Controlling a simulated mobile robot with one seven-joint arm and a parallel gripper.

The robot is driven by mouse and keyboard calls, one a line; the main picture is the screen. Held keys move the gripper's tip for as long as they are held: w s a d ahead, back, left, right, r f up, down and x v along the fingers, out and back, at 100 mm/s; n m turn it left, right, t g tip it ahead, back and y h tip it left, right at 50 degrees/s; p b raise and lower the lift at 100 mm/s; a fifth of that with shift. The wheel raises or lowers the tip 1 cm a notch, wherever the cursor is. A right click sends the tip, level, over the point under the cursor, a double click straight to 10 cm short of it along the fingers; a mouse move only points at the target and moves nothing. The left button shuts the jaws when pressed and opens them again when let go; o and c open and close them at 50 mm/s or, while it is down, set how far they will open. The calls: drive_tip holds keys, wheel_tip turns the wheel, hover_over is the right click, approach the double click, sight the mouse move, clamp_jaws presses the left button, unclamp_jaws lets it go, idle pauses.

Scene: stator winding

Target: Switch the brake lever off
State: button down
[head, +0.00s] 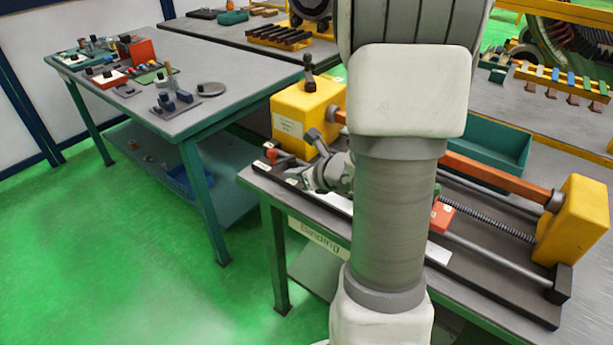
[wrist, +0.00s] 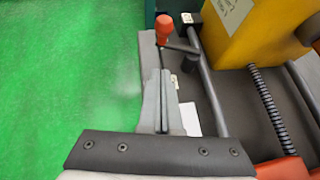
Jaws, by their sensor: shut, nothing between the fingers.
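A lever with a red knob (wrist: 163,27) stands near the left end of the winding machine; I take it to be the brake lever. In the wrist view it is just beyond my gripper (wrist: 161,75), whose fingers are together and empty. The tips are close to the thin lever stem; I cannot tell whether they touch it. In the head view the red knob (head: 270,156) shows left of my gripper (head: 300,180), by the machine's front corner. My arm hides part of the machine.
Yellow housings (head: 300,110) and (head: 578,222) stand at the machine's ends, joined by rods and a screw (head: 495,223). A grey crank handle (head: 318,140) is close behind my gripper. A green tray (head: 490,150) is behind. Green floor is open at left.

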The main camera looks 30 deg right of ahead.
sight(274, 161)
drive_tip(key=shift+w+a+r+p, duration=0.15)
drive_tip(key=shift+w+r+p, duration=0.2)
drive_tip(key=shift+w, duration=0.6)
drive_tip(key=shift+w+a+r+p, duration=0.15)
drive_tip(key=shift+w+r, duration=0.3)
drive_tip(key=shift+w, duration=0.45)
